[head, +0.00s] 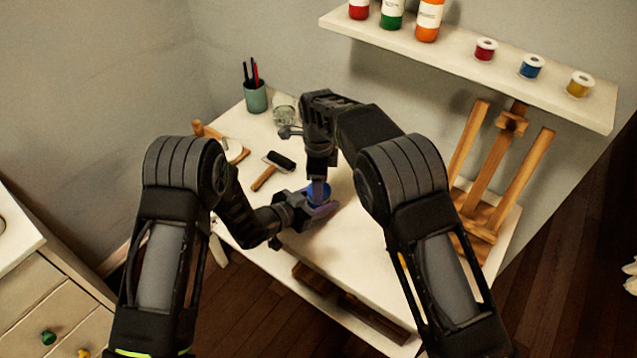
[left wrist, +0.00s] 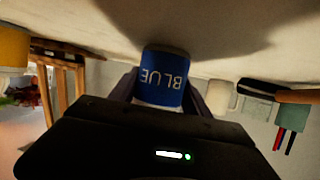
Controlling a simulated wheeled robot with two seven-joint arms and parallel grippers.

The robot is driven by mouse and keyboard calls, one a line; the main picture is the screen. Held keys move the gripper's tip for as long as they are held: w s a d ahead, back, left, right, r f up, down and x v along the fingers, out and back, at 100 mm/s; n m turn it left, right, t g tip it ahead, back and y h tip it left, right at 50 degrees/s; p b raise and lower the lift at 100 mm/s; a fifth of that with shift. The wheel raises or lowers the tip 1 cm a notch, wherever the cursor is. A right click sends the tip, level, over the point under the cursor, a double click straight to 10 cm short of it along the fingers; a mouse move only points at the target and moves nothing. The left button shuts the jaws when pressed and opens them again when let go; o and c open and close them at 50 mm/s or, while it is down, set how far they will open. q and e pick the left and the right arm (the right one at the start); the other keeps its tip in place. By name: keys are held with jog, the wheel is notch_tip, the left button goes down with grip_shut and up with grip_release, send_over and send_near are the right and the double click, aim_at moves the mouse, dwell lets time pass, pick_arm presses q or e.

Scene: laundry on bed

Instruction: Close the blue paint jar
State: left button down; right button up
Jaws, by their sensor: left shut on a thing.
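The blue paint jar (head: 318,192) stands on the white table, mostly covered by my grippers in the head view. In the left wrist view the blue paint jar (left wrist: 164,75) shows its BLUE label upside down, with a pale band at the lower edge of the picture. My left gripper (head: 312,208) is shut on the jar, its fingers on both sides of it. My right gripper (head: 318,182) points down from above with its fingertips at the top of the jar. Whether its jaws are closed, and whether a lid is there, is hidden.
On the table (head: 352,270) are a brayer (head: 282,160), a clear glass (head: 285,112) and a pencil cup (head: 256,97). A wooden easel (head: 490,180) stands at right. A wall shelf (head: 465,62) holds paint bottles and small jars. The table's front is clear.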

jog(key=m, duration=0.6)
jog(key=shift+m, duration=0.4)
jog(key=m, duration=0.6)
jog(key=o, duration=1.3)
jog(key=shift+r, duration=2.25)
jog(key=shift+c, duration=0.4)
